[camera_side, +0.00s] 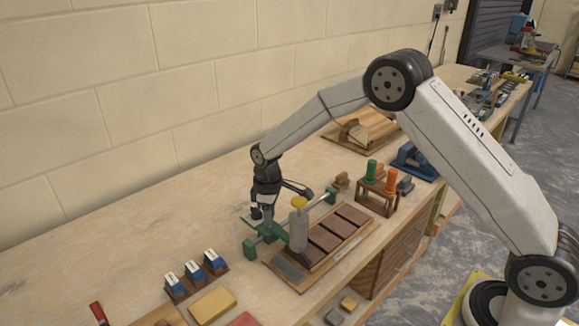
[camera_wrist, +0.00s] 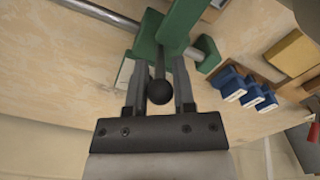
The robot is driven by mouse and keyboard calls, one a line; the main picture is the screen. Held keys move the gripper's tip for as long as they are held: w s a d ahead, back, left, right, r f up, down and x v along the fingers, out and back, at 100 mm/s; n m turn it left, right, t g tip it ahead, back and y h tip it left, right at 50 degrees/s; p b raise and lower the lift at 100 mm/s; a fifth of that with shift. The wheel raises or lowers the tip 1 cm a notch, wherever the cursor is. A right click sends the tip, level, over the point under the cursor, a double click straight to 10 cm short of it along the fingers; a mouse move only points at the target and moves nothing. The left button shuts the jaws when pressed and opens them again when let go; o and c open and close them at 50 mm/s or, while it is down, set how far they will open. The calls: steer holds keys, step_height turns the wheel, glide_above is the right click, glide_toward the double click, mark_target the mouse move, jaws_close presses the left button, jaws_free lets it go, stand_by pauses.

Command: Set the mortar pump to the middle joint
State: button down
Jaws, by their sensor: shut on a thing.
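The mortar pump is a pale grey cylinder (camera_side: 299,232) with a yellow cap (camera_side: 299,202), upright at the near side of a green carriage (camera_side: 271,233) on a metal rail. Its lower end is over the left part of a wooden tray of brown bricks (camera_side: 325,240); I cannot tell exactly which joint it is over. My gripper (camera_side: 265,217) is behind the pump, down at the carriage. In the wrist view, the fingers of my gripper (camera_wrist: 159,95) are shut around a dark lever with a black ball knob (camera_wrist: 159,92), which stands on the green carriage (camera_wrist: 165,35).
Green blocks (camera_side: 250,249) hold the rail ends. Blue-and-white items (camera_side: 194,272) and a yellow block (camera_side: 212,303) lie to the left.

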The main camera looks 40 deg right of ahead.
steer(key=d, duration=1.2)
steer(key=shift+d, duration=0.4)
steer(key=shift+c, duration=2.2)
jaws_free()
steer(key=shift+r, duration=0.15)
step_height(320, 180, up, 8)
steer(key=shift+s+a, duration=0.1)
